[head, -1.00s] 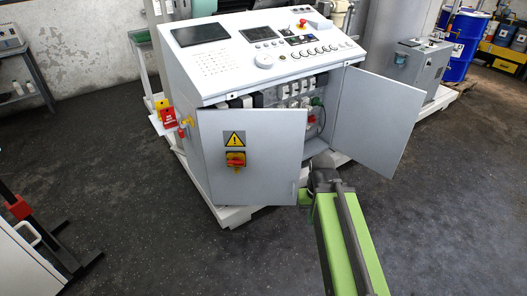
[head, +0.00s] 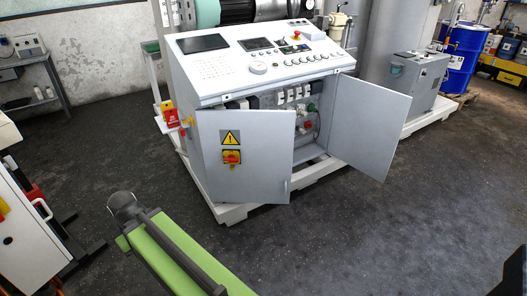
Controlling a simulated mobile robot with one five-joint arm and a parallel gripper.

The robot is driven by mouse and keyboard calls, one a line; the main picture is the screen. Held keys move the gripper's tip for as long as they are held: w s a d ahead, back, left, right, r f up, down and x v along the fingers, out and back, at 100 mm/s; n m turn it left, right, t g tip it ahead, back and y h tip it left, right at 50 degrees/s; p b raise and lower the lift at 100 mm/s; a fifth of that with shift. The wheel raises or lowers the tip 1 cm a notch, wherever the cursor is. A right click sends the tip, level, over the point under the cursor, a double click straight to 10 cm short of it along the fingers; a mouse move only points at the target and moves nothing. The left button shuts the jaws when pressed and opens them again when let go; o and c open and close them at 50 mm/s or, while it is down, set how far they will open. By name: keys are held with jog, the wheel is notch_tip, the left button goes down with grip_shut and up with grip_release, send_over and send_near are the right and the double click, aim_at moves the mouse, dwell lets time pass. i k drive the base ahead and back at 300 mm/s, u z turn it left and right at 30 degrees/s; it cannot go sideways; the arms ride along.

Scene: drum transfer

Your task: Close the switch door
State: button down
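The switch door (head: 250,172) is the left grey door of the control cabinet (head: 275,75). It carries a yellow warning triangle and a red-and-yellow rotary switch (head: 231,157). It stands ajar, its free right edge swung out from the cabinet front. The right door (head: 370,118) also stands open, swung outward to the right. Switchgear inside (head: 303,115) shows between the two doors. My green arm (head: 170,252) is at the lower left, in front of and apart from the switch door. My gripper is not visible; only a dark arm joint shows at the arm's far end.
A red tag (head: 171,117) sticks out at the cabinet's left side. The cabinet stands on a white base (head: 232,213) that juts out below. A white unit (head: 30,235) stands at the left edge. Dark floor (head: 370,235) is free in front and to the right.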

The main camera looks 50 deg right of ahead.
aim_at(262, 141)
jog(key=i, duration=1)
jog(key=u, duration=0.05)
